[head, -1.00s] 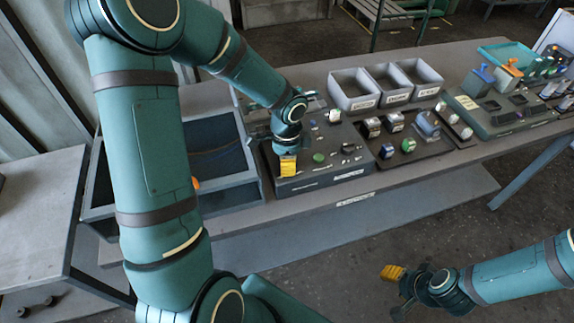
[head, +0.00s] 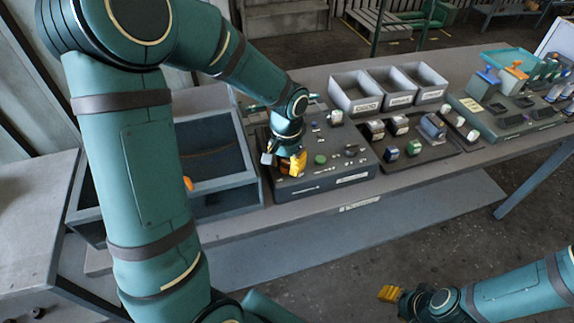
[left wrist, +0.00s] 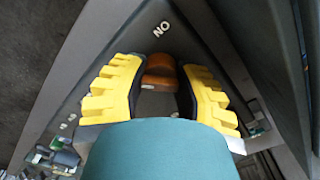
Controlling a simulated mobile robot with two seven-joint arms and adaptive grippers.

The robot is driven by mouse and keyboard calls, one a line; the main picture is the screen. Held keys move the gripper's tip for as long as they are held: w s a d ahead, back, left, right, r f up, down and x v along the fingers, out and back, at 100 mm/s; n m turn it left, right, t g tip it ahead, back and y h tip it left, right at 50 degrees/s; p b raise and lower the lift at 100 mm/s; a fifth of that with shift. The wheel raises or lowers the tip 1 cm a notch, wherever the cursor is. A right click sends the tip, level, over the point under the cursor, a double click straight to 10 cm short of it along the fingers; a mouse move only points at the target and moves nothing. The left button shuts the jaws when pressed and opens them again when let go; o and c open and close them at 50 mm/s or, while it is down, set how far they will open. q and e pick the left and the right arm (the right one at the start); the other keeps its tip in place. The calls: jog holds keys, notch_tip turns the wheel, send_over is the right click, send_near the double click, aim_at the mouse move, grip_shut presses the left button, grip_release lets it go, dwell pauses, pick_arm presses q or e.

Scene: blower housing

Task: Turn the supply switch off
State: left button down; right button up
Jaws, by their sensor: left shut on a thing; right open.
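An orange-brown switch handle (left wrist: 160,72) shows in the left wrist view between the two yellow-padded fingers of my left gripper (left wrist: 160,92). The fingers are shut on it, one on each side, and hide its flanks. A white marking (left wrist: 161,30) beside it reads "NO" in this view, which is ON upside down. In the head view my left gripper (head: 293,165) is down at the left front part of the dark control panel (head: 325,178) and covers the handle there. My right gripper (head: 390,296) is open and empty, low and away from the table.
A green button (head: 320,159) and several small controls sit right of my left gripper. Three grey bins (head: 354,96) stand behind the panel. A dark open crate (head: 205,190) is on its left. More fixtures (head: 400,140) stand to the right.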

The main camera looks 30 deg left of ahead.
aim_at(287, 162)
pick_arm(q)
jog(key=shift+n, duration=0.9)
jog(key=c, duration=0.6)
grip_release()
notch_tip(287, 162, up, 12)
dwell(0.3)
